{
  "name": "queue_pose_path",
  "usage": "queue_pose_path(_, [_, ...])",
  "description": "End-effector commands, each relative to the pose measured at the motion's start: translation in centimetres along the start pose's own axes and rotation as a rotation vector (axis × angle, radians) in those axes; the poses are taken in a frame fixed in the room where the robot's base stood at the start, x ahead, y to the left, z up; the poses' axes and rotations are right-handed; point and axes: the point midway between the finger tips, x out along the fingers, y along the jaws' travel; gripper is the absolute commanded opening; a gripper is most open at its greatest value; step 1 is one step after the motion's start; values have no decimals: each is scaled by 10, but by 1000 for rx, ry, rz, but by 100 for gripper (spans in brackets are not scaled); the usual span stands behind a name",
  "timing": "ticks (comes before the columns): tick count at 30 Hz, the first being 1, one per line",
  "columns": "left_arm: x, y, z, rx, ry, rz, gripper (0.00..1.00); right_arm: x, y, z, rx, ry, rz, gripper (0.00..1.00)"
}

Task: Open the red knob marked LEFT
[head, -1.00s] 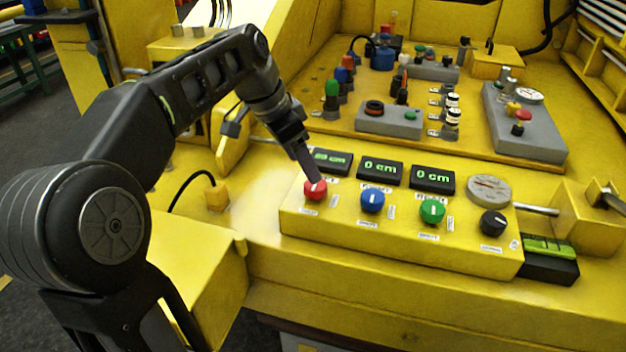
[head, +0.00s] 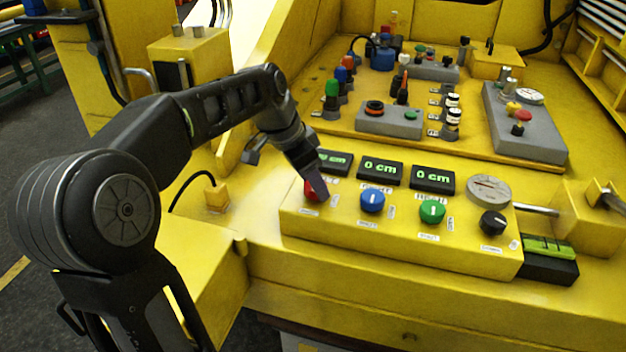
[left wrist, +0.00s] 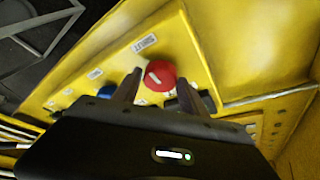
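The red knob (head: 311,190) is at the left end of the yellow control box. My left gripper (head: 320,190) is at it, and a dark finger hides its right part in the head view. In the left wrist view, the red knob (left wrist: 160,74) shows between the two fingers of my left gripper (left wrist: 158,80), with its white pointer mark tilted. The fingers stand apart, one on each side of the knob in the picture. I cannot tell whether they touch it. My right gripper is in neither view.
A blue knob (head: 372,201), a green knob (head: 432,212) and a black knob (head: 493,222) sit right of the red one. Displays stand behind; the middle one (head: 380,169) reads 0 cm. A grey gauge (head: 489,189) is at the box's right.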

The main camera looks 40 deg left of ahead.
Motion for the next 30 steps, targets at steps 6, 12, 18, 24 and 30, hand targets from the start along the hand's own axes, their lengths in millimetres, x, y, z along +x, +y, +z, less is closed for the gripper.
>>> queue_pose_path(6, [0,0,0,0,0,0,31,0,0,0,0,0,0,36])
queue_pose_path(12, [0,0,0,0,0,0,15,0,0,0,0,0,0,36])
queue_pose_path(18, [0,0,0,0,0,-1,4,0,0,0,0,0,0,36])
queue_pose_path(24, [0,0,0,-17,1,-8,4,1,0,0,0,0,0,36])
queue_pose_path(30, [0,1,0,-74,1,-33,4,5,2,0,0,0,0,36])
